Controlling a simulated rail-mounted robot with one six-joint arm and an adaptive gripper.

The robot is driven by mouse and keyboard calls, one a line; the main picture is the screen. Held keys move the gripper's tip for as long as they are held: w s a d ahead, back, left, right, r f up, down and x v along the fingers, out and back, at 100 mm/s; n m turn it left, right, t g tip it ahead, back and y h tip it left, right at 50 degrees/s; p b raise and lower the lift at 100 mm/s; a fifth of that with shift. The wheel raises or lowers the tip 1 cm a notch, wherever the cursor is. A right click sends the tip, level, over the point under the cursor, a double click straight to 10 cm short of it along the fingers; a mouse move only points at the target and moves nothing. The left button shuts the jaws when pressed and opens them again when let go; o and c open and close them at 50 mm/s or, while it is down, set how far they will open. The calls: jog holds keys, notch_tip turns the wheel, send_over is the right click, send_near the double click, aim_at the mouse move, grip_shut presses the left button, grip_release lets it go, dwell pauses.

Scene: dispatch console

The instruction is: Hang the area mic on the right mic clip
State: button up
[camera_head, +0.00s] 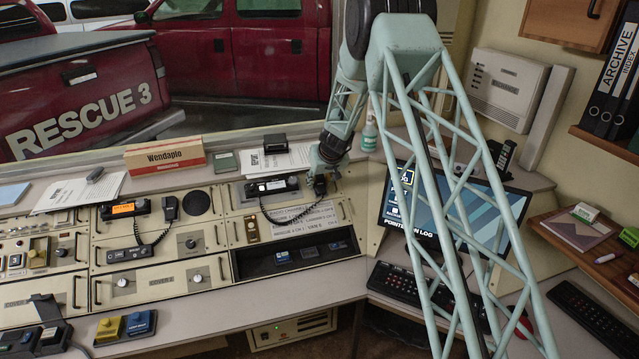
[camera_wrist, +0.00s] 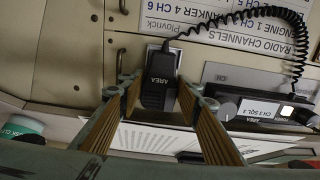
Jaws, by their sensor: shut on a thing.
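The area mic (camera_wrist: 158,92) is a small black hand mic with an "AREA" label and a black coiled cord. My gripper (camera_wrist: 158,88) is shut on it, with one finger on each side in the wrist view. A pale plate (camera_wrist: 164,54), which may be part of the right mic clip, shows behind the mic's cord end. I cannot tell whether the mic touches it. In the head view my gripper (camera_head: 325,163) is at the right end of the console, and the mic (camera_head: 320,185) shows just below it. The clip itself is mostly hidden.
The cord runs to a radio (camera_head: 270,186) left of my gripper. Another black mic (camera_head: 170,208) is at the console's left-middle. A channel label sheet (camera_head: 305,218) is below my gripper. Papers (camera_head: 275,160) lie on the ledge; a bottle (camera_head: 370,135) and a monitor (camera_head: 450,215) stand to the right.

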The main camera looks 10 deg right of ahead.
jog(key=o, duration=1)
jog(key=v, duration=1.2)
jog(key=shift+r, duration=0.1)
dwell(0.6)
